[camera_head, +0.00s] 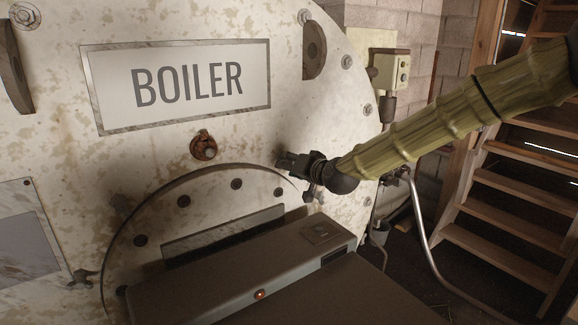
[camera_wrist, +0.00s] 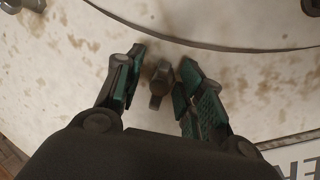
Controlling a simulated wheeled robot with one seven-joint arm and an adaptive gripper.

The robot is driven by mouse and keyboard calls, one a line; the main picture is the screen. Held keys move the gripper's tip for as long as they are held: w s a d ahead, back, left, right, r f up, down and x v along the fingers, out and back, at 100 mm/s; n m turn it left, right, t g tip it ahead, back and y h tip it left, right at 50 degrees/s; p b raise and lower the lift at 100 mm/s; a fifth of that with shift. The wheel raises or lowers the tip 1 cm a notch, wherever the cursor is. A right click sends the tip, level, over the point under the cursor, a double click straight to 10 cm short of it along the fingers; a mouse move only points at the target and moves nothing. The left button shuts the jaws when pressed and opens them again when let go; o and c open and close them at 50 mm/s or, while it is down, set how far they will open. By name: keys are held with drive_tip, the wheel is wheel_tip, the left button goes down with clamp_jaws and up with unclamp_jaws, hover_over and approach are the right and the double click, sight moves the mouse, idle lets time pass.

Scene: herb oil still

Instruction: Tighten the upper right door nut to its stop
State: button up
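In the wrist view a dark metal door nut (camera_wrist: 160,80) stands out from the pale boiler front just outside a curved seam. My gripper (camera_wrist: 163,68) has one finger on each side of it. A narrow gap shows between the left finger and the nut. The right finger is very close to it; I cannot tell whether they touch. In the head view my gripper (camera_head: 290,161) is at the upper right edge of the round door (camera_head: 150,222). The nut's seat and stop are not visible.
The BOILER plate (camera_head: 188,84) is above the door. A rusty fitting (camera_head: 204,147) sits between them. A grey box-shaped body (camera_head: 240,270) fills the lower foreground. A switch box (camera_head: 391,70), a bent pipe (camera_head: 430,245) and wooden stairs (camera_head: 515,190) are at right.

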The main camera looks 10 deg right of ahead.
drive_tip(key=v, duration=1)
drive_tip(key=shift+s+d, duration=0.2)
drive_tip(key=shift+s, duration=0.15)
drive_tip(key=shift+r, duration=0.1)
